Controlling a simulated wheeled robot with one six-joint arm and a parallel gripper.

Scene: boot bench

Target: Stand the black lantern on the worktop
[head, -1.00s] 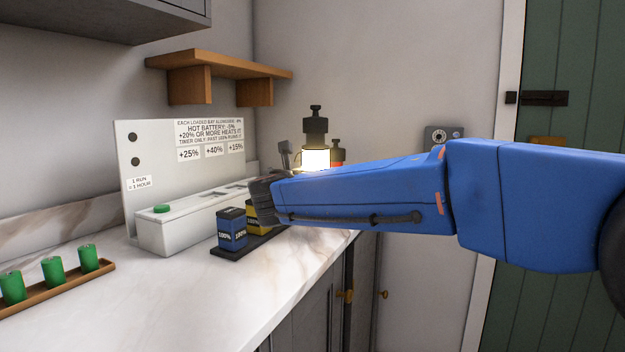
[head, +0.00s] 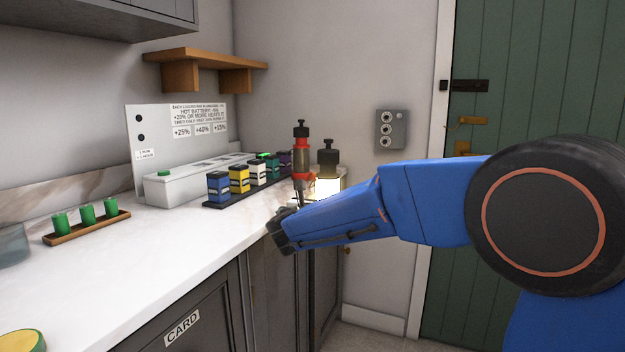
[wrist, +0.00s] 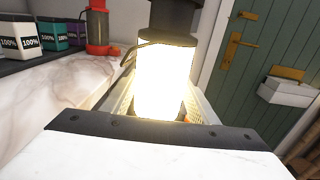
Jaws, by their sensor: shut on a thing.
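The black lantern (head: 328,157) has a dark cap and a brightly glowing glass. In the head view it stands just right of the red lantern, with its lower part hidden behind my arm. In the wrist view the black lantern (wrist: 165,75) fills the middle, roughly upright, between the pale lattice fingers of my gripper (wrist: 163,108), which is shut on it. The lantern's base is hidden in both views.
The red lantern (head: 301,165) stands at the worktop's far end, close to the black one. A dark tray (head: 214,204) of coloured batteries, a white box (head: 165,190) and green cylinders (head: 86,213) line the back. The front worktop is mostly clear. A green door (head: 520,90) is at right.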

